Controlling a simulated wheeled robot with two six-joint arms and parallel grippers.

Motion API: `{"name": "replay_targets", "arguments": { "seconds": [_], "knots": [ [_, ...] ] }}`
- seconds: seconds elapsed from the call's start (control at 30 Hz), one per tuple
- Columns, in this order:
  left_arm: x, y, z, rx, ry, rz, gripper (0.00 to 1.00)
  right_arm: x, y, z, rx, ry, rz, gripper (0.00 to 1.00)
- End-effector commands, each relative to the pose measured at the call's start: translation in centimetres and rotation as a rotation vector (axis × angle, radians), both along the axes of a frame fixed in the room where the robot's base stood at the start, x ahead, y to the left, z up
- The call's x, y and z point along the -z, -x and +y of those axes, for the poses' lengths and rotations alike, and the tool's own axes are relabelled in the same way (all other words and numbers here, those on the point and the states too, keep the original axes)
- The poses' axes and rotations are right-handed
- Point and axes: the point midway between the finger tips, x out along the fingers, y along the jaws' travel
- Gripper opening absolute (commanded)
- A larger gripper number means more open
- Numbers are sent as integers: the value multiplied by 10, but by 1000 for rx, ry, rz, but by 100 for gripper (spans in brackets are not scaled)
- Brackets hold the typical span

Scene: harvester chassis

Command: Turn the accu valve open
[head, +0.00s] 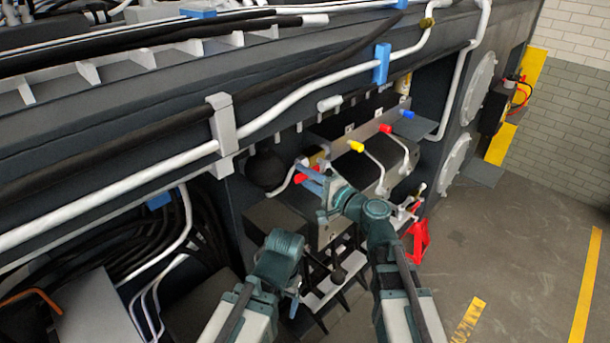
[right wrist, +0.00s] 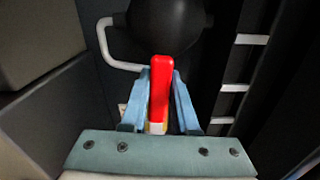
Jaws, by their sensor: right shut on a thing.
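The accu valve has a red lever handle (right wrist: 160,88) that stands upright between the two blue fingers in the right wrist view, with a yellow and white part at its base. My right gripper (right wrist: 158,103) is shut on this red handle. In the head view my right gripper (head: 311,179) is at the valve, beside a black round accumulator (head: 266,168), and its fingers cover part of the handle. My left gripper (head: 294,304) hangs low in front of the chassis, away from the valve. Its fingers are too small and turned to judge.
Yellow (head: 356,146), red (head: 385,128) and blue (head: 408,114) tipped levers stand to the right of the valve. White pipes and black hoses run along the chassis (head: 245,75) above. Open floor (head: 525,235) lies to the right.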

Motion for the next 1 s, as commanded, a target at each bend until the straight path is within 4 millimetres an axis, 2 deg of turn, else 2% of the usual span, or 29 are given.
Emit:
{"name": "replay_targets", "arguments": {
  "seconds": [0.23, 0.8, 0.83, 0.97, 1.0],
  "knots": [
    [8, 0, 0, 2, 0, 0, 77, 8, 1, 0, -1, 57, -56, 0],
    [9, 0, 0, 1, 0, 0, 77, 10, 2, 0, -2, 81, -76, 0],
    [9, 0, 0, 1, 0, 0, 77, 10, 2, 0, -2, 81, -76, 32],
    [9, 0, 0, 1, 0, 0, 77, 10, 1, 0, -1, 79, -75, 55],
    [9, 0, 0, 1, 0, 0, 77, 10, 1, 0, -1, 78, -74, 59]
  ]
}}
